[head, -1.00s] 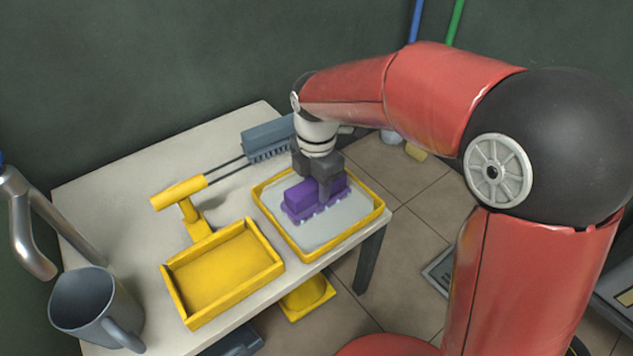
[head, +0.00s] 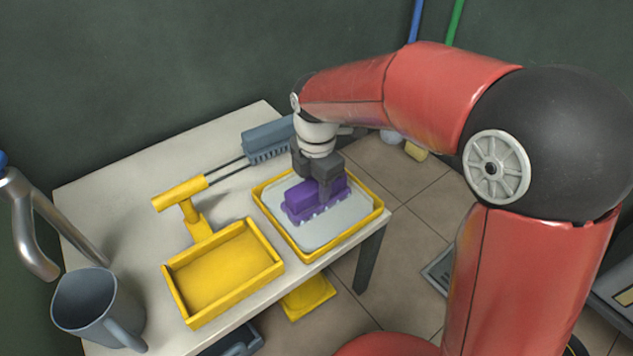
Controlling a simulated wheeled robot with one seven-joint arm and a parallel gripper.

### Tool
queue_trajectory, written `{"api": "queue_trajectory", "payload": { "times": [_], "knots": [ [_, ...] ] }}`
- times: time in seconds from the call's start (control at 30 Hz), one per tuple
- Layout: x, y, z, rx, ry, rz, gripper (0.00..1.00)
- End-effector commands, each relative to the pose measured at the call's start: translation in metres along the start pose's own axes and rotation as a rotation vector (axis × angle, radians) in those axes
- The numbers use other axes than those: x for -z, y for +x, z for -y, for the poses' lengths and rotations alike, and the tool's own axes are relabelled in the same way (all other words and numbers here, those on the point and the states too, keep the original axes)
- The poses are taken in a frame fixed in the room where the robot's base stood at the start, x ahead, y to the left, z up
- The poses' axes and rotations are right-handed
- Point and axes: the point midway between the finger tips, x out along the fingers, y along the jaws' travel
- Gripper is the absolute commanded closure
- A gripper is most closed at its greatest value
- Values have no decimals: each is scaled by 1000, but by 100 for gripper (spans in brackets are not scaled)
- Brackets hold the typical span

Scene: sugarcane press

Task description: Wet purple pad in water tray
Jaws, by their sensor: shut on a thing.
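The purple pad (head: 300,204) is a block with a bumpy lower edge. It is inside the water tray (head: 375,216), a yellow-rimmed tray with a pale grey-white surface, at the right end of the table. My gripper (head: 322,190) points down from above and is shut on the purple pad. Its dark fingers hide part of the pad's top and right side. The pad's lower edge is at the pale surface; whether it touches the tray floor I cannot tell.
An empty yellow tray (head: 178,297) stands left of the water tray. A grey mug (head: 85,305) and a metal tap (head: 30,235) are at left. The white table (head: 120,195) is clear at back left.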

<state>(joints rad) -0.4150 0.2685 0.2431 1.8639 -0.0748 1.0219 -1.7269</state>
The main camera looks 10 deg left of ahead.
Motion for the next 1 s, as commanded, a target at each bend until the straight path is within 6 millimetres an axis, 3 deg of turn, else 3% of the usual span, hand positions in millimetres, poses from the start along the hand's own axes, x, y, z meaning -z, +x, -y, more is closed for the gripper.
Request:
{"api": "queue_trajectory", "payload": {
  "times": [0.7, 1.0],
  "knots": [
    [0, -63, -1, -4, 1, 1, 82],
    [0, -68, 0, -4, 1, 1, 82]
  ]
}}
